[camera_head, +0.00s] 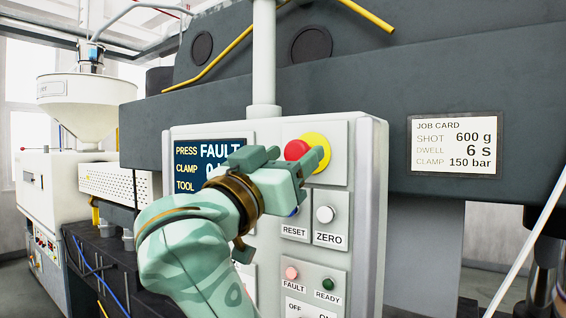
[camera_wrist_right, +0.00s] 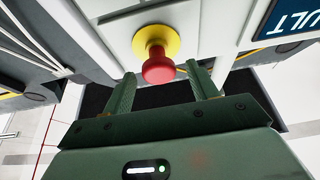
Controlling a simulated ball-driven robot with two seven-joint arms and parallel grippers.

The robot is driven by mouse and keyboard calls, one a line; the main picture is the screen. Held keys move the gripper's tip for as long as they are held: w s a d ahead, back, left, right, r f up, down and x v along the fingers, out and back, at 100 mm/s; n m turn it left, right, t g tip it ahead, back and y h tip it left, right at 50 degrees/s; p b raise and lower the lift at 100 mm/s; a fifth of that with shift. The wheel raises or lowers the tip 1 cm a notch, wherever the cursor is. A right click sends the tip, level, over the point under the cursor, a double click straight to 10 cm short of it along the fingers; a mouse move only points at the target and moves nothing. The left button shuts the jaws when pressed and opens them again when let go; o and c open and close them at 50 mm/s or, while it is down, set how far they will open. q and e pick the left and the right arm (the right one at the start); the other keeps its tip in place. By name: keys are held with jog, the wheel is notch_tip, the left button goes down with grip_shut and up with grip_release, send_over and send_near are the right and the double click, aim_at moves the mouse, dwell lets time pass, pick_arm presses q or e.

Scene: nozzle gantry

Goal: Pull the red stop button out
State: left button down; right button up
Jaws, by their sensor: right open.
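The red stop button (camera_head: 297,149) sits on a round yellow plate (camera_head: 320,146) at the upper part of the grey control panel (camera_head: 378,200). My right gripper (camera_head: 295,160) is in front of the panel at the button, and partly hides it in the head view. In the right wrist view, the red button (camera_wrist_right: 158,69) stands out from its yellow plate (camera_wrist_right: 150,40), just ahead of and between the open fingers of my right gripper (camera_wrist_right: 163,80). A gap shows on each side of the button. My left gripper is in neither view.
The panel's screen (camera_head: 190,150) reads FAULT and is partly behind my right arm. Below the button are a white ZERO button (camera_head: 325,214), a RESET label, a pink FAULT lamp (camera_head: 291,273) and a green READY lamp (camera_head: 327,284). A white post (camera_head: 264,60) rises above the panel.

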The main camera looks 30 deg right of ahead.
jog(key=shift+a+f, duration=0.1)
jog(key=shift+f, duration=0.1)
jog(key=b+v, duration=0.5)
jog(key=v, duration=1.1)
jog(key=shift+a+r, duration=0.15)
